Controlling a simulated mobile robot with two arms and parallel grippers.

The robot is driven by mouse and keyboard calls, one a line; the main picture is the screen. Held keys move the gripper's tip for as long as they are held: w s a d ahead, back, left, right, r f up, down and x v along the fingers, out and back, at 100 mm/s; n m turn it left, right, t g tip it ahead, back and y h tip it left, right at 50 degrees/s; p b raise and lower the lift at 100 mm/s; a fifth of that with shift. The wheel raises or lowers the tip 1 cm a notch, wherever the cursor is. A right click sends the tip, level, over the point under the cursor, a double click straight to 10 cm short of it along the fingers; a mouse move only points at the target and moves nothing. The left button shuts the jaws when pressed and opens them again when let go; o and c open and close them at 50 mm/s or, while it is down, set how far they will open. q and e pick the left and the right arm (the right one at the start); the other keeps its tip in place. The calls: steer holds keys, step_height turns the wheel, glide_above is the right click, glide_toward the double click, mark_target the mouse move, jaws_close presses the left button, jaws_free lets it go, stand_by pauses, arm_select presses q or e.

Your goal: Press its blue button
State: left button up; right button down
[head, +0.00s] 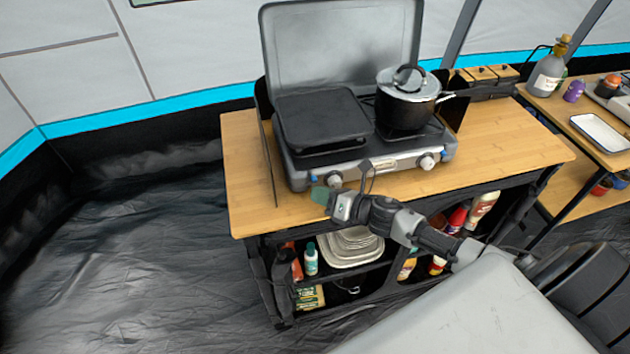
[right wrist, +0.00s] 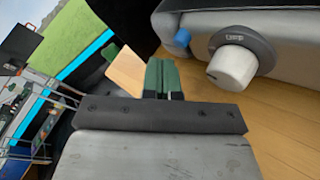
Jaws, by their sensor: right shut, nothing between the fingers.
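The camping stove (head: 385,160) stands on the wooden table. Its front has a left knob (head: 334,180) and a right knob (head: 427,162). A small blue button (right wrist: 182,38) sits beside a white knob (right wrist: 232,66) in the right wrist view. Another small blue button (head: 444,156) shows beside the right knob in the head view. My right gripper (head: 320,195) is shut and empty, just in front of the stove's left front corner. Its green fingertips (right wrist: 161,74) are close to the near blue button, with a gap visible between them. My left gripper is out of view.
A lidded pot (head: 405,110) stands on the right burner and a black griddle (head: 322,118) on the left. The wooden table (head: 500,140) has free room to the right. Shelves below hold bottles and stacked trays (head: 350,245). A second table (head: 560,120) stands at right.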

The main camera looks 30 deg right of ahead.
steer(key=shift+w+d, duration=0.1)
steer(key=shift+w, duration=0.25)
steer(key=shift+w+d+b, duration=0.1)
steer(key=shift+w+b, duration=0.2)
steer(key=shift+w, duration=0.1)
stand_by(0.7)
steer(key=shift+s, duration=0.15)
steer(key=shift+s+a, duration=0.2)
steer(key=shift+s, duration=0.5)
steer(key=shift+s+a+p, duration=0.2)
steer(key=shift+s, duration=0.6)
steer(key=shift+s+a+p, duration=0.15)
steer(key=shift+s+a, duration=0.05)
steer(key=shift+s, duration=0.65)
steer(key=shift+s+a+p, duration=0.2)
steer(key=shift+s, duration=0.6)
